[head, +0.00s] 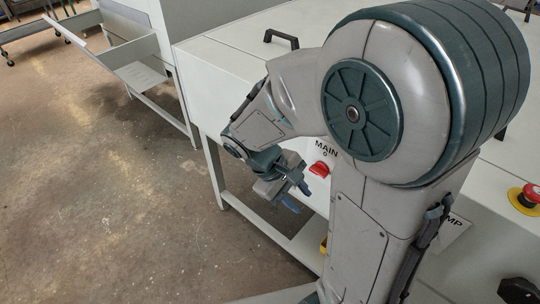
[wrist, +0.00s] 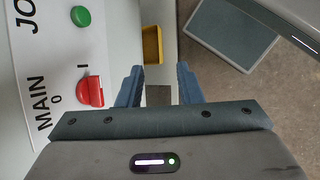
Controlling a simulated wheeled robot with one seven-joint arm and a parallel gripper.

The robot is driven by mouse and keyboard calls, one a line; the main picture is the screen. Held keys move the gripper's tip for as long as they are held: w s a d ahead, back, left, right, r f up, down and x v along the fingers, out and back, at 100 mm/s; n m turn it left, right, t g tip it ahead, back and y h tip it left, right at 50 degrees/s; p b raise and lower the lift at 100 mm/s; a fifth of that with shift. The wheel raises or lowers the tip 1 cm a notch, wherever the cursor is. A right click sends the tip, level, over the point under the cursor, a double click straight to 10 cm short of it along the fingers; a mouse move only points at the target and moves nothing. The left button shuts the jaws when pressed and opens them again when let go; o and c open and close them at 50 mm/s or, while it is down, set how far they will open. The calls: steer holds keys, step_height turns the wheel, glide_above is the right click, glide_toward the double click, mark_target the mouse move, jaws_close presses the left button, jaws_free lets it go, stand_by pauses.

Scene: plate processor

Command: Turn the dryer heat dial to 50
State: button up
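I cannot pick out the dryer heat dial in either view; my arm covers much of the machine front in the head view. My gripper (head: 297,198) hangs in front of the white machine panel, beside the red MAIN switch (head: 319,169). In the wrist view its two blue fingers (wrist: 160,84) stand apart with nothing held between them. The red MAIN switch (wrist: 89,92) is left of the fingers there, with 0 and I marks. The fingers do not appear to touch it.
A green button (wrist: 81,16) sits beside a partly cut-off "JO" label. A yellow part (wrist: 152,44) lies beyond the fingers. In the head view, a red emergency stop (head: 527,195) is at right and a black handle (head: 281,38) on top. Open floor (head: 100,190) lies at left.

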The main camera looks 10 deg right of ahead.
steer(key=w+a+f+n+t+h, duration=0.45)
steer(key=a+f+n+t, duration=0.2)
steer(key=n, duration=0.25)
steer(key=w+a+f+n+t+h, duration=0.4)
steer(key=w+a+f+n+t, duration=0.15)
steer(key=f+n, duration=0.3)
steer(key=p+x, duration=0.2)
steer(key=x, duration=1.2)
steer(key=shift+r+n+t, duration=0.3)
steer(key=shift+r+n, duration=0.1)
steer(key=shift+n, duration=0.05)
steer(key=shift+s, duration=0.1)
steer(key=c, duration=0.6)
